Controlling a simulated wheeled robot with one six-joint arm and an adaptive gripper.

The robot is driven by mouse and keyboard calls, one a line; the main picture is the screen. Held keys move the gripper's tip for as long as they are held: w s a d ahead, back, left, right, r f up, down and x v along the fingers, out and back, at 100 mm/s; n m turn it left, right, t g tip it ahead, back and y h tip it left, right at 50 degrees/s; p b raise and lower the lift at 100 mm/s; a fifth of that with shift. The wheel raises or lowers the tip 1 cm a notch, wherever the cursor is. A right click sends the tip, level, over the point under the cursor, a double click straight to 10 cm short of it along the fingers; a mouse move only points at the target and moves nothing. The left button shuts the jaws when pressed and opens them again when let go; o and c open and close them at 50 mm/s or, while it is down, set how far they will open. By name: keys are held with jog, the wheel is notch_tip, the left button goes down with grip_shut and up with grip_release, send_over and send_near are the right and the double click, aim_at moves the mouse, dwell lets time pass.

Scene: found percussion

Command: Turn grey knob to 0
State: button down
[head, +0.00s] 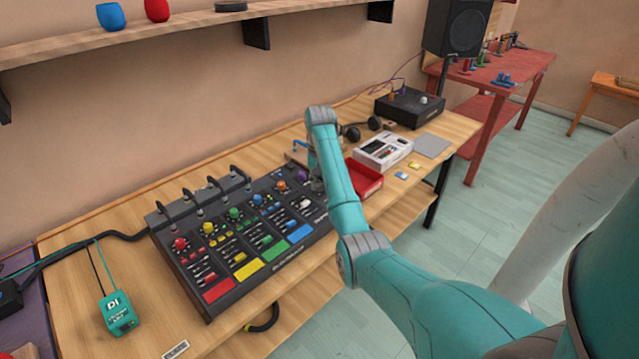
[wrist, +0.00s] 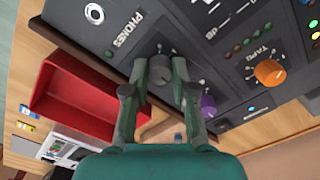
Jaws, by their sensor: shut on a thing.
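The mixer (head: 222,294) with coloured knobs and faders lies on the wooden desk. In the wrist view, the grey knob (wrist: 161,76) is on its panel near the "PHONES" lettering. My gripper (wrist: 160,68) has one finger on each side of that knob and is shut on it. The fingers hide part of its rim, and I cannot read its pointer or scale. A purple knob (wrist: 208,106) is just right of the fingers, with an orange knob (wrist: 270,73) further right. In the head view my arm covers the grey knob and the gripper's fingertips.
A red tray (head: 368,181) stands beside the mixer and also shows left of my gripper in the wrist view (wrist: 58,110). A white device (head: 384,150), headphones (head: 351,133) and a black box (head: 410,108) are further back. A teal DI box (head: 119,313) sits at front left.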

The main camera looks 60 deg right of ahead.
jog(key=n, duration=0.4)
jog(key=shift+n, duration=0.3)
jog(key=n, duration=0.3)
jog(key=shift+n, duration=0.4)
jog(key=n, duration=1.2)
jog(key=shift+n, duration=0.3)
jog(key=n, duration=0.5)
jog(key=shift+n, duration=0.3)
jog(key=c, duration=0.9)
grip_release()
jog(key=shift+c, duration=0.2)
